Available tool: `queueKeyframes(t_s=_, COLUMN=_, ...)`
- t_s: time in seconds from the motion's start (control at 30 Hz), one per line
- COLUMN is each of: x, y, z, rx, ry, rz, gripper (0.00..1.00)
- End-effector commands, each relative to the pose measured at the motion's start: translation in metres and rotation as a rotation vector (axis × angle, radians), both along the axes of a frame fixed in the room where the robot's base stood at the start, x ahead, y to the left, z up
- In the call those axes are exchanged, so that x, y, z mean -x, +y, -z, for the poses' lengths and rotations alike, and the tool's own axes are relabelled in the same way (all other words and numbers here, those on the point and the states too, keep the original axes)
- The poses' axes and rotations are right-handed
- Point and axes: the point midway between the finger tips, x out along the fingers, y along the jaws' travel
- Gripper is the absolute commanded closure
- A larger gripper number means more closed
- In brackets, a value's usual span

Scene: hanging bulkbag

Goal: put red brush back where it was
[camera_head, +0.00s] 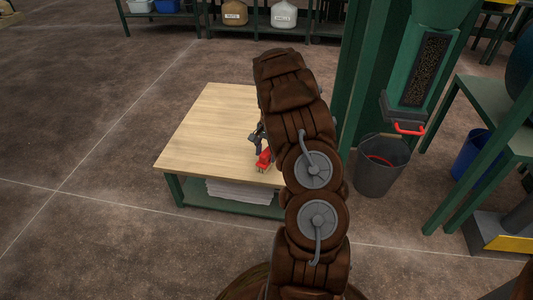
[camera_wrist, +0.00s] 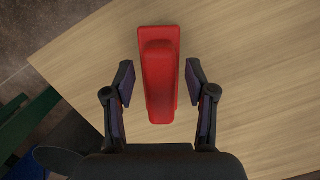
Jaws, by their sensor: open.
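The red brush (camera_wrist: 159,80) lies on the light wooden tabletop (camera_wrist: 255,75). In the wrist view it sits between the two fingers of my gripper (camera_wrist: 158,82), which are open with a gap on each side of it. In the head view the brush (camera_head: 264,160) shows near the table's front edge, and my gripper (camera_head: 258,142) is right above or beside it. My arm hides the right part of the tabletop (camera_head: 205,130).
A grey bucket (camera_head: 380,180) with something red inside stands on the floor right of the table, below a green machine (camera_head: 420,65) with a red handle (camera_head: 409,129). White sheets (camera_head: 240,192) lie on the table's lower shelf. The floor to the left is clear.

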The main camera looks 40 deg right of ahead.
Motion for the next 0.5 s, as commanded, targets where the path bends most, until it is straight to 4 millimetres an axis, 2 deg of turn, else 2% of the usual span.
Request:
queueKeyframes(t_s=0.17, x=-0.002, y=-0.003, z=-0.022, rx=0.002, ry=-0.005, rz=0.001, gripper=0.44)
queueKeyframes(t_s=0.5, x=-0.004, y=-0.012, z=-0.086, rx=0.002, ry=-0.003, rz=-0.001, gripper=0.44)
